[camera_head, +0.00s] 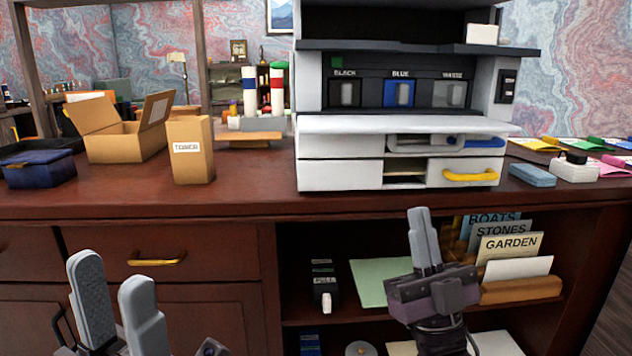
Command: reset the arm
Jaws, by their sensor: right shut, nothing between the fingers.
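My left gripper (111,272) is at the lower left, in front of the desk's closed drawers and doors. Its two grey fingers stand apart with nothing between them, so it is open. My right gripper (420,224) points upward in front of the open shelf at the lower right. Its fingers are together and empty. Both grippers are apart from the things on the desk top. Most of both arms is outside the frame.
The reddish-brown desk (245,185) carries an open cardboard box (125,142), an upright box (190,150), a dark blue box (38,168) and a white dispenser unit (340,160). Booklets (510,245) stand on the shelf near my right gripper. A yellow handle (157,260) protrudes from a drawer.

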